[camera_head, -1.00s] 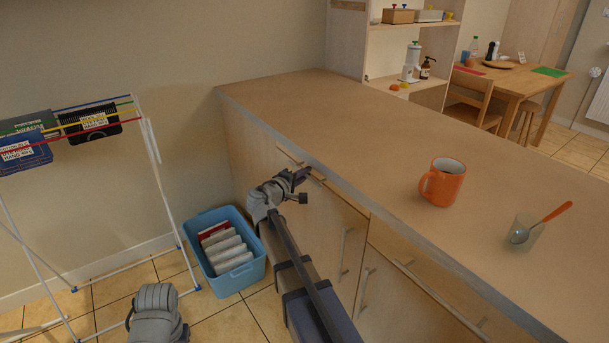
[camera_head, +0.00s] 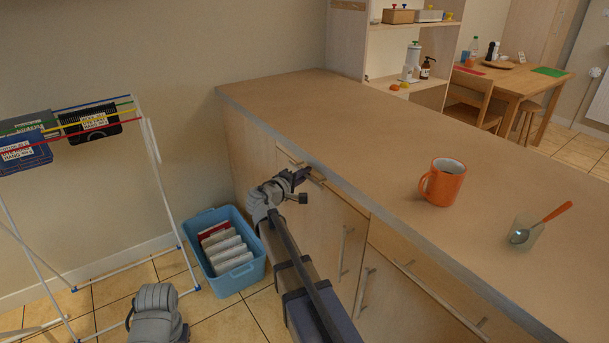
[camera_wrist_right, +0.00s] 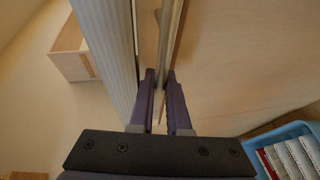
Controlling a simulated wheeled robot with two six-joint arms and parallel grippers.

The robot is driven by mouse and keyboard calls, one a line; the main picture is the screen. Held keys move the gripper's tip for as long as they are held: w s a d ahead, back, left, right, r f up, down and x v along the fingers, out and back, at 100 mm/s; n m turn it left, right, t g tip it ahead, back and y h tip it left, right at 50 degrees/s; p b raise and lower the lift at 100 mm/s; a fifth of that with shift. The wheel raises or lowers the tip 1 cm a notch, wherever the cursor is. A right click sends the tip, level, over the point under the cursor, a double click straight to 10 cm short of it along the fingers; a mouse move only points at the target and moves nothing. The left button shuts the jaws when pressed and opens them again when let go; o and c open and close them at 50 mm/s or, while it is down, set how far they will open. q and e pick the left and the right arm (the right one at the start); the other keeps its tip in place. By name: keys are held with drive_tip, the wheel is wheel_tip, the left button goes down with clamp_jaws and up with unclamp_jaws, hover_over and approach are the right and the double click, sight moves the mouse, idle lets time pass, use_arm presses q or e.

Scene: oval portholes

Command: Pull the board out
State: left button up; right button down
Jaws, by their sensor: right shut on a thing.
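The board's narrow front is set just under the worktop (camera_head: 400,150), at the top of the cabinet front. A slim bar handle (camera_head: 319,179) shows there, partly hidden by my gripper. My right gripper (camera_head: 306,174) is at this handle, below the worktop edge. In the right wrist view its two dark fingers (camera_wrist_right: 161,92) are shut around the bar, close beside the pale worktop edge. The board's flat top does not show. My left gripper's fingers are out of the picture; only a grey part of my left arm shows at the bottom.
A blue crate (camera_head: 219,212) with several packets stands on the floor left of the cabinet. A drying rack (camera_head: 152,140) is at the left. An orange mug (camera_head: 447,188) and a glass with a spoon (camera_head: 524,233) stand on the worktop. Cabinet handles (camera_head: 343,249) lie below.

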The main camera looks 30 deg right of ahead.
drive_tip(key=shift+a, duration=0.1)
drive_tip(key=s+a, duration=0.1)
drive_tip(key=a, duration=1.8)
drive_tip(key=shift+s, duration=0.3)
drive_tip(key=c, duration=1.2)
unclamp_jaws()
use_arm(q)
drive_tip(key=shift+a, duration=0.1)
use_arm(e)
drive_tip(key=shift+o, duration=0.2)
drive_tip(key=shift+a, duration=0.1)
